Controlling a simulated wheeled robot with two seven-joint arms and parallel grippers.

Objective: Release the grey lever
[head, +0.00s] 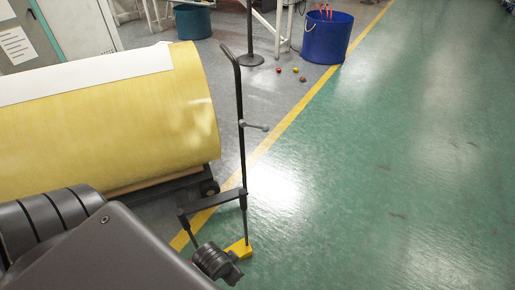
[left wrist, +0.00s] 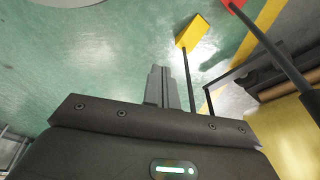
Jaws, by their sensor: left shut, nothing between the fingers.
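A thin dark upright stand (head: 240,100) with a hooked top rises beside the big yellow roll. A short grey lever (head: 256,126) sticks out to the right from its middle. The stand's yellow foot (head: 240,248) is on the floor, and a yellow foot (left wrist: 192,32) also shows in the left wrist view. My left gripper (left wrist: 157,88) is shut and empty in that view. Its fingers point toward bare green floor, to the left of the foot and dark rods. The lever is not clearly seen there. My right gripper is not in view.
The yellow roll (head: 110,125) fills the left of the head view, with a white sheet (head: 85,78) on it. A blue bucket (head: 326,38) and several small round objects lie behind. The green floor on the right is clear.

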